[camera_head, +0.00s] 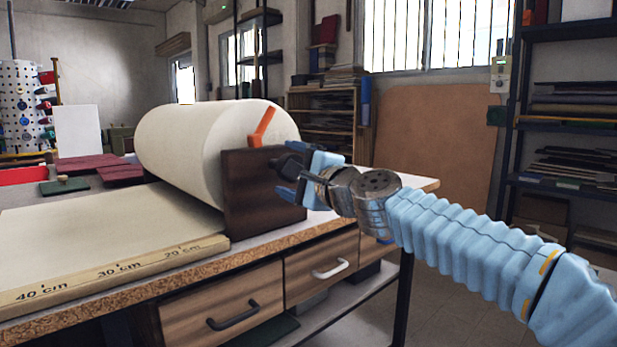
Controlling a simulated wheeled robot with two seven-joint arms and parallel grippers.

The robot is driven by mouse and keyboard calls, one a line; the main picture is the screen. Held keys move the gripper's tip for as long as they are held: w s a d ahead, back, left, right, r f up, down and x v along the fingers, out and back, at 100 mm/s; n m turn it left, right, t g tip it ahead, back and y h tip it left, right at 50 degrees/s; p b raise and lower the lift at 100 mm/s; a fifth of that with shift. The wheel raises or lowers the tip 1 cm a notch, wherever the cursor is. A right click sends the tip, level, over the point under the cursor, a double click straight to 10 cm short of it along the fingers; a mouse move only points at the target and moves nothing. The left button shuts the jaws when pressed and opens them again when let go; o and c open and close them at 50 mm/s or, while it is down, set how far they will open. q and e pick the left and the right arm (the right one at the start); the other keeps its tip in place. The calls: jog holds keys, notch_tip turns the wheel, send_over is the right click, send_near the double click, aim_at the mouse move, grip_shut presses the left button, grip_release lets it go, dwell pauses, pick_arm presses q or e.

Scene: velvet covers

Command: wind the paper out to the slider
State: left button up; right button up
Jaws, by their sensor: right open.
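A large cream paper roll (190,145) lies across the bench on a dark wooden end bracket (245,195). An orange crank handle (262,128) sticks up at the roll's near end, above the bracket. A flat cream sheet or board (100,235) lies in front of the roll, its front edge marked 20, 30 and 40 cm from right to left. I cannot make out a slider. My right gripper (286,178) is open in front of the bracket's right part, below and right of the crank; contact with the bracket is unclear. My left gripper is out of view.
The bench (120,295) has drawers with a black handle (233,316) and a white handle (331,269). Dark red pieces (120,173) and a small green block (64,186) lie at the back left. A shelf rack (570,125) stands at the right.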

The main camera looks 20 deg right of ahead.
jog(key=r+v, duration=0.1)
jog(key=v, duration=1.2)
jog(key=shift+f+b, duration=0.45)
jog(key=shift+f, duration=0.05)
